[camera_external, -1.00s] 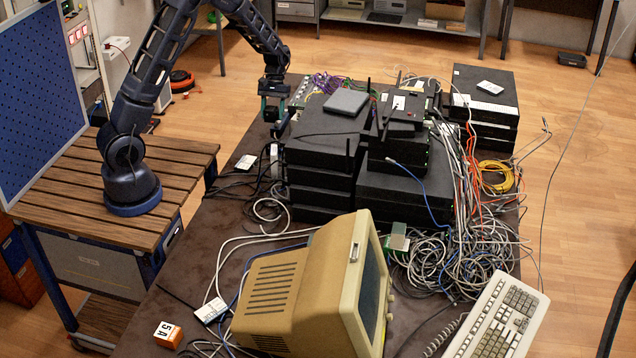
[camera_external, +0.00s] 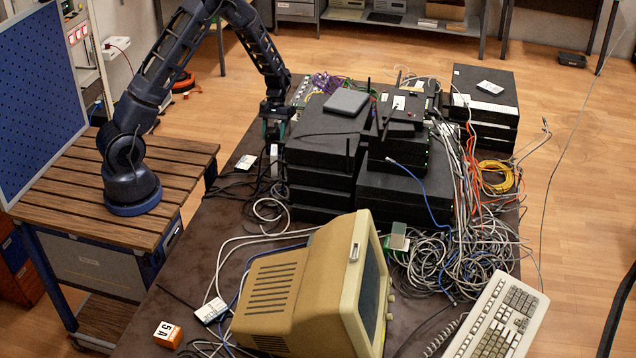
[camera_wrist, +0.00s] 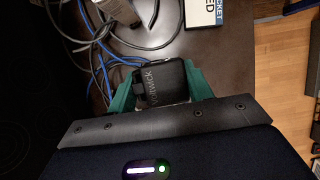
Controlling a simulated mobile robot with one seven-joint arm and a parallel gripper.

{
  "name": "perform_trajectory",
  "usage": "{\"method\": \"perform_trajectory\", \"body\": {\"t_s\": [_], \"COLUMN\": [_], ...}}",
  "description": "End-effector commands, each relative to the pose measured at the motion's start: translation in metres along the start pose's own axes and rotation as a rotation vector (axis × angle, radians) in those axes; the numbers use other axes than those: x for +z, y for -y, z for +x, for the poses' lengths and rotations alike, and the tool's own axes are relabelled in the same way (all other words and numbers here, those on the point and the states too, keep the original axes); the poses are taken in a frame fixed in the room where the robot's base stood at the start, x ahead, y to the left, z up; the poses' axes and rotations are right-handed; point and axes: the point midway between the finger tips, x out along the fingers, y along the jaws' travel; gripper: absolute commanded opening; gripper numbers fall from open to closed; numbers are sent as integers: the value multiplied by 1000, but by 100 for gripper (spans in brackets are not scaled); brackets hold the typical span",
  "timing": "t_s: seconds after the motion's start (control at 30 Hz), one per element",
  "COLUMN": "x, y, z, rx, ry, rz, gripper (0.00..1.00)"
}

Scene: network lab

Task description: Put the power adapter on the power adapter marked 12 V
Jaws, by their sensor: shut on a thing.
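My gripper (camera_wrist: 159,72) has teal fingers shut on a black power adapter (camera_wrist: 162,84) with pale lettering, in the wrist view. In the external view my gripper (camera_external: 275,128) is low over the far left part of the table, beside the black stack; the held adapter is hard to make out there. An orange and white block marked "5 A" (camera_external: 168,335) sits at the table's front left. I can read no 12 V mark in either view. A pale boxy thing (camera_wrist: 120,10) shows ahead of the fingers, cut off by the frame's top edge.
Stacked black devices (camera_external: 322,150) stand right of my gripper. A printed white card (camera_wrist: 205,12) lies ahead right in the wrist view. Grey and blue cables (camera_wrist: 98,55) run left of the fingers. A beige monitor (camera_external: 290,295) and a keyboard (camera_external: 500,318) are at the front.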

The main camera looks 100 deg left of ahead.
Motion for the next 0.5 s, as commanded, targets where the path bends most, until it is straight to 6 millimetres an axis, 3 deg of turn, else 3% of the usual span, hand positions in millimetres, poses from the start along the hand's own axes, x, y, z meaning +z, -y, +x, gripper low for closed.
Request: {"method": "perform_trajectory", "body": {"t_s": [0.17, 0.2, 0.3, 0.5], "x": [-1, -1, -1, -1], "y": [0, 0, 0, 0], "z": [2, 3, 2, 2], "rx": [0, 0, 0, 0], "ry": [0, 0, 0, 0], "rz": [0, 0, 0, 0], "gripper": [24, 55, 72, 72]}}
